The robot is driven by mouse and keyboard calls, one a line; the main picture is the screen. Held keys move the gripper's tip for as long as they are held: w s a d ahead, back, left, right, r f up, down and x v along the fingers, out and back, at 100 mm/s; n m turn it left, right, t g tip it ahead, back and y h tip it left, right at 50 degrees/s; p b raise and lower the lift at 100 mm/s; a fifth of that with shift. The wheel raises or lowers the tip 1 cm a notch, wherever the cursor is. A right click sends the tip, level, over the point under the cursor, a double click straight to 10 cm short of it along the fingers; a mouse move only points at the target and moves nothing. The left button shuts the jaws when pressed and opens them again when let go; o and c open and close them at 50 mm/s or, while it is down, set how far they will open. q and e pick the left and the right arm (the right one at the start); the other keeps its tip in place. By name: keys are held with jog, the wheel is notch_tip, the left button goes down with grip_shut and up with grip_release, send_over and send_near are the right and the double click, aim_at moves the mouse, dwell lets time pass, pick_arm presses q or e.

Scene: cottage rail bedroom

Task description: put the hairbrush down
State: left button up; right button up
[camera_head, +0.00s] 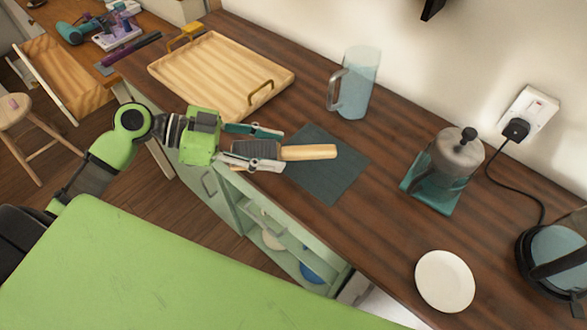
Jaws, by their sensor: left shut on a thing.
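My left gripper (256,146) reaches in from the left over the wooden counter. It is shut on the hairbrush (308,152), around its dark head. The brush's pale wooden handle points right, over a dark teal mat (332,182). I cannot tell whether the brush touches the mat or hangs just above it. My right gripper is not in view.
A wooden tray (190,82) lies behind the gripper. A glass pitcher (357,88) stands beyond the mat. To the right are a French press (450,165), a white plate (444,281) and a kettle (560,255). Bare counter (385,215) lies right of the mat.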

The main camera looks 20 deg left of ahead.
pick_arm(q)
jog(key=b, duration=0.2)
send_over(291, 176)
jog(key=f, duration=0.4)
jog(key=shift+s+a+f, duration=0.25)
jog(key=shift+a+f, duration=0.1)
jog(key=shift+w+d+f, duration=0.1)
jog(key=shift+d+f, duration=0.05)
jog(key=f, duration=0.1)
jog(key=f+b, duration=0.2)
jog(key=shift+w+d+f, duration=0.2)
jog(key=shift+d+f, duration=0.05)
jog(key=shift+f, duration=0.2)
jog(key=shift+r, duration=0.1)
jog(key=shift+f, duration=0.25)
jog(key=o, duration=1.2)
jog(key=shift+r, duration=0.1)
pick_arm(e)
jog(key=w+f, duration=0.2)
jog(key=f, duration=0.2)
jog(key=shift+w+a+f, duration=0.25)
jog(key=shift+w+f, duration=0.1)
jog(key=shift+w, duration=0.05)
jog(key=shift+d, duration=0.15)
